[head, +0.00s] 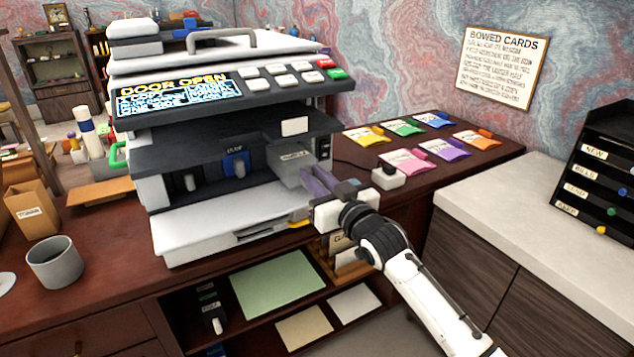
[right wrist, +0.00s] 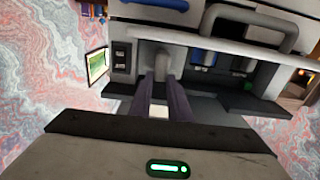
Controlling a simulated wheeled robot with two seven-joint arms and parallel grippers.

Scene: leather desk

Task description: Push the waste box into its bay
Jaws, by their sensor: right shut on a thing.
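The waste box (head: 292,172) is a small grey box with a label, at the right end of the copier's open front. Its front part stands out of the bay. My right gripper (head: 318,182) reaches it from the front right, its purple fingers shut on the box's grey handle (right wrist: 161,66), which shows between the fingertips in the right wrist view. The copier (head: 215,225) has its front door open and its screen reads "DOOR OPEN". The inside of the bay is mostly hidden by the box. My left gripper is not in view.
A blue-handled part (head: 236,163) and another knob sit in the opening left of the box. A small white block (head: 388,177) with a dark top stands right of my gripper. Coloured card packs (head: 405,161) lie behind it. A grey cup (head: 54,264) stands at the left.

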